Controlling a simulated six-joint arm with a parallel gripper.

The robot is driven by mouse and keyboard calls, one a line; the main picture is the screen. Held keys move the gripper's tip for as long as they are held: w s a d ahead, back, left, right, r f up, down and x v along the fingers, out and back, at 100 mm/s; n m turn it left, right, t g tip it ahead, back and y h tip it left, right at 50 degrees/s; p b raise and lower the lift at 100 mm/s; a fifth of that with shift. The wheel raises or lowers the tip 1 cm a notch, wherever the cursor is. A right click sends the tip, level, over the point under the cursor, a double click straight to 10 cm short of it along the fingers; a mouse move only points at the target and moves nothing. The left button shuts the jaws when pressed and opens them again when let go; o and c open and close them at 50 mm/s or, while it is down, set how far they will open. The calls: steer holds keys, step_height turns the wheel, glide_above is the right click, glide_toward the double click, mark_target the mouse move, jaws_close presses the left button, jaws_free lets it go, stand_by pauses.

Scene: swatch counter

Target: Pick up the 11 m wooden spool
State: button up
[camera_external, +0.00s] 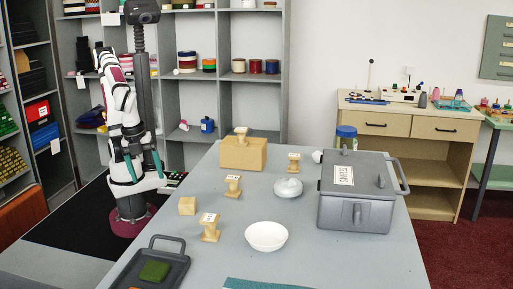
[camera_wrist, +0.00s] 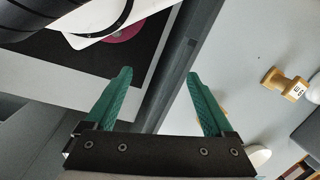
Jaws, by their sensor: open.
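Several wooden spools with white labels stand in the external view: one on a cardboard box (camera_external: 241,133), one at the back right (camera_external: 294,163), one in the middle (camera_external: 233,187) and one nearer the front (camera_external: 210,229). The labels are too small to read, so I cannot tell which is the 11 m spool. One spool shows at the right of the wrist view (camera_wrist: 285,84), its label turned and unclear. My gripper (camera_external: 144,168), with green fingers, is open and empty at the left, off the table and apart from every spool. It also shows in the wrist view (camera_wrist: 159,76).
Shelves stand behind my arm.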

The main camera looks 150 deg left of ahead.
steer(key=w+d+r+n+h, duration=0.1)
steer(key=w+d+n+h, duration=0.7)
steer(key=n, duration=0.5)
step_height(320, 180, up, 4)
steer(key=n+t+h, duration=0.3)
steer(key=n+t, duration=0.7)
steer(key=n, duration=1)
glide_above(208, 227)
steer(key=s+a, duration=0.2)
steer(key=s, duration=0.1)
steer(key=shift+a+f, duration=0.1)
steer(key=shift+f, duration=0.1)
steer(key=f, duration=0.6)
steer(key=shift+a+f, duration=0.15)
steer(key=shift+a, duration=0.05)
steer(key=x, duration=0.5)
steer(key=shift+f, duration=0.2)
jaws_close()
steer(key=shift+r, duration=0.1)
